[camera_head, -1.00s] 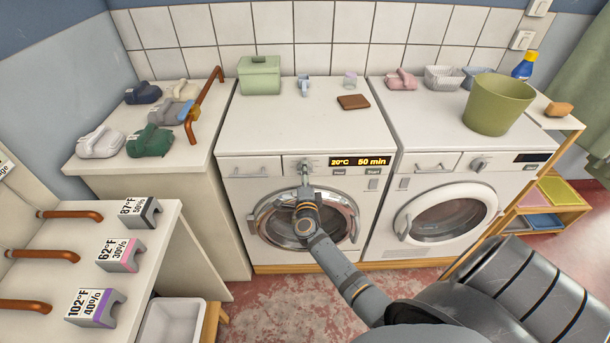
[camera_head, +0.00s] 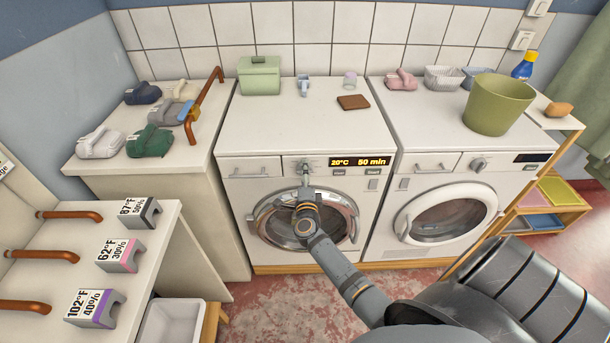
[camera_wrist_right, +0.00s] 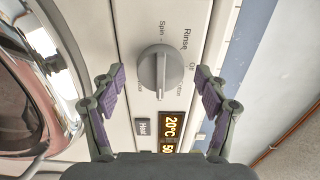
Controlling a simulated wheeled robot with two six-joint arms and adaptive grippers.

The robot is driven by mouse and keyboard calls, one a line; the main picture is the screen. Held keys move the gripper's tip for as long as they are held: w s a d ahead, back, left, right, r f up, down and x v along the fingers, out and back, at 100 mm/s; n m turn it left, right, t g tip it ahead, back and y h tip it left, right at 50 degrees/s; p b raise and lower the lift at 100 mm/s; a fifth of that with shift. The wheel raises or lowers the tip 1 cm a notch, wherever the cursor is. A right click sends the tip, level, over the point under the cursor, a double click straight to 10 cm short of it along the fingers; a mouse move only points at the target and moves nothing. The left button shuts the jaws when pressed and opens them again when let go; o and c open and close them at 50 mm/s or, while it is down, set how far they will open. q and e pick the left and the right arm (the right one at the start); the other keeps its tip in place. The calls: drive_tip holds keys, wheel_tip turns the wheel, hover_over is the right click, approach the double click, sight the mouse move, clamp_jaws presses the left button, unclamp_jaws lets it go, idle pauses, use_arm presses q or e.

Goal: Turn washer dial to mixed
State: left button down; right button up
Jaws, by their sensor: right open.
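The left washer (camera_head: 235,205) has a lit display (camera_head: 360,161) reading 20°C and 50 min. In the right wrist view its round grey dial (camera_wrist_right: 160,70) sits on the white panel, with labels Spin, Rinse, Off and Cotton around it; some labels are too small to read or hidden behind the knob. My right gripper (camera_wrist_right: 160,88) is open, its purple-padded fingers on either side of the dial and apart from it. In the head view my right gripper (camera_head: 305,175) is in front of the washer panel at the dial. My left gripper is not in view.
A second white machine (camera_head: 405,190) stands to the right, with a green bucket (camera_head: 497,105) on top. A green box (camera_head: 260,77) and a brown wallet-like item (camera_head: 353,102) lie on the washer. The display and buttons are close beside the dial.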

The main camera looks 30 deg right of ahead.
drive_tip(key=shift+s, duration=0.1)
drive_tip(key=v, duration=1.2)
drive_tip(key=s+a+f+n+g+y, duration=0.1)
drive_tip(key=s+a+f+n+y, duration=0.15)
drive_tip(key=f+n, duration=0.45)
drive_tip(key=s+a+f+n+g+y, duration=0.2)
drive_tip(key=s+f+n+y, duration=0.15)
drive_tip(key=f, duration=0.85)
drive_tip(key=s+a+f+n+g+y, duration=0.15)
drive_tip(key=s+f+n, duration=0.3)
drive_tip(key=f, duration=0.45)
drive_tip(key=s+d+f+n+g, duration=0.1)
drive_tip(key=s+f+n+g, duration=0.2)
drive_tip(key=s, duration=0.6)
drive_tip(key=s+d+f+n+g+y, duration=0.1)
drive_tip(key=s+f+n+g, duration=0.2)
drive_tip(key=s+f, duration=0.5)
drive_tip(key=s+d+f+n+g, duration=0.2)
drive_tip(key=s+f, duration=0.3)
drive_tip(key=s, duration=0.6)
drive_tip(key=shift+s+f+n+g, duration=0.4)
drive_tip(key=shift+n+g, duration=0.45)
drive_tip(key=shift+n, duration=0.05)
